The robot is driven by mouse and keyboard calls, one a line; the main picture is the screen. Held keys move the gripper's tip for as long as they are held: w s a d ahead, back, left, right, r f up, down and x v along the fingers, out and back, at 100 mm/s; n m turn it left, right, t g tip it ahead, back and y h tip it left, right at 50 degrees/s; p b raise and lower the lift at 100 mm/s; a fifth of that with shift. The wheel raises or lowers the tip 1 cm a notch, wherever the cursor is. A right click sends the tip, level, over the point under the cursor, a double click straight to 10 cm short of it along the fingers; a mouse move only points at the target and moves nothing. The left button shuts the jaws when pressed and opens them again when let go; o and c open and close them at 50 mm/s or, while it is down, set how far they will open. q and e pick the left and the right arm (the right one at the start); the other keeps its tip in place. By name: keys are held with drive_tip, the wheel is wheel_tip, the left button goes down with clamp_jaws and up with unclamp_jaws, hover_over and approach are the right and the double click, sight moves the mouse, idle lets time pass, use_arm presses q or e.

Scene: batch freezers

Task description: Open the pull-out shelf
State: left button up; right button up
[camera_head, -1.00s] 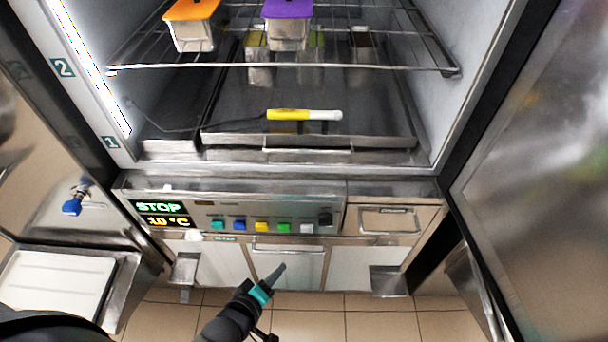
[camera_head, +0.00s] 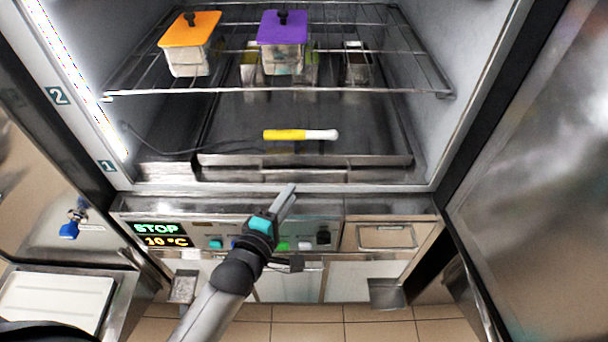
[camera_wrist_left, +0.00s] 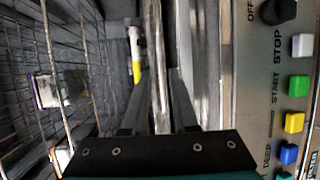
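The pull-out shelf (camera_head: 235,160) is the flat dark metal tray at the bottom of the open freezer cabinet, pushed in, with a low metal front edge. A bar-like handle (camera_head: 295,175) runs along the middle of its front. My left gripper (camera_head: 287,197) is in front of and just below that front edge, apart from it as far as I can see. In the left wrist view its two fingers (camera_wrist_left: 160,100) are spread with nothing held, and metal front edges run up between and beyond them. My right gripper is not in view.
A yellow and white probe (camera_head: 300,135) with a cable lies on the shelf. A wire rack (camera_head: 350,92) above holds orange-lidded (camera_head: 190,45) and purple-lidded (camera_head: 283,40) containers. A button panel (camera_head: 215,230) is below. Open doors stand at both sides.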

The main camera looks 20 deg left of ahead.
sight(305, 173)
use_arm(q)
drive_tip(key=b+x, duration=0.1)
drive_tip(key=x, duration=0.7)
drive_tip(key=shift+w, duration=0.4)
clamp_jaws()
idle(1.1)
